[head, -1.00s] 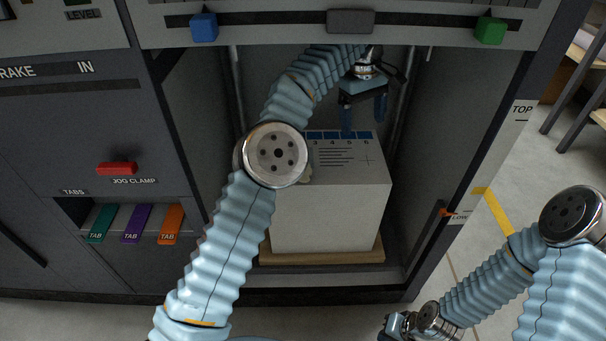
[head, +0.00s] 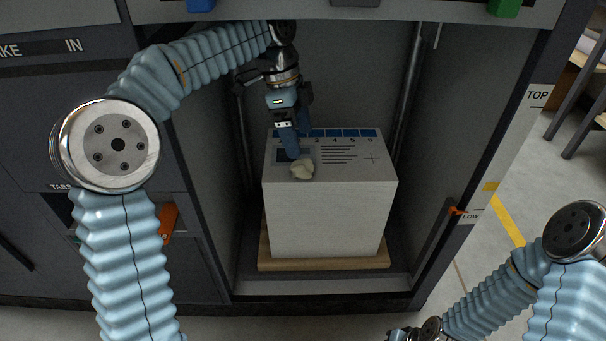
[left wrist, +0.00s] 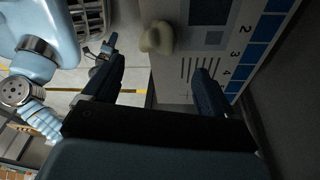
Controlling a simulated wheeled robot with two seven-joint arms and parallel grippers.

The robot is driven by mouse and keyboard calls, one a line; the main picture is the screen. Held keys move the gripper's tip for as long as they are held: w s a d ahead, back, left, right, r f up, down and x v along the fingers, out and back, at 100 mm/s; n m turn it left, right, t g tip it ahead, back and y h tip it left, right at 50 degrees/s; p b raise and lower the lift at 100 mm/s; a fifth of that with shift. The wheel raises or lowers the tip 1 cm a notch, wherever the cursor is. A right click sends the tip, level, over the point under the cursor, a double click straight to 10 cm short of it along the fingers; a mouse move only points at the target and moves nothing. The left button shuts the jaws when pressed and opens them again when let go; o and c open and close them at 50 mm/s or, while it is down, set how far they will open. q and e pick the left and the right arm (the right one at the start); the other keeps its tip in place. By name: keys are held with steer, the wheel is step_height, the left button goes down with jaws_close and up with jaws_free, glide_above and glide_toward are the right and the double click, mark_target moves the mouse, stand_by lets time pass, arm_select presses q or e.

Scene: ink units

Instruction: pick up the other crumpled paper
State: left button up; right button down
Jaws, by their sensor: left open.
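A pale crumpled paper (head: 302,170) lies on the top of the white paper stack (head: 328,215), near its front left edge. It also shows in the left wrist view (left wrist: 157,37), beyond the fingers and off toward the upper part of the picture. My left gripper (head: 297,148) is open and points down over the stack, its fingers just behind the paper in the head view. In the left wrist view the two fingers (left wrist: 160,78) are apart with nothing between them. My right gripper (head: 403,334) is at the bottom edge, mostly cut off.
The stack stands on a wooden board (head: 325,264) inside a dark cabinet bay with walls at both sides and an overhead panel (head: 350,10). An orange-tipped lever (head: 457,211) is on the right wall. Printed numbers and lines mark the stack's top.

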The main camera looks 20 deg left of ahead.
mark_target(302, 164)
arm_select(q)
steer(key=shift+s+a+f+m, duration=0.1)
steer(key=shift+s+a+m, duration=0.25)
steer(key=shift+m, duration=0.35)
steer(key=b+x, duration=0.3)
steer(key=x, duration=0.4)
steer(key=shift+f, duration=0.15)
steer(key=shift+c, duration=0.4)
steer(key=c, duration=1)
steer(key=shift+c, duration=0.2)
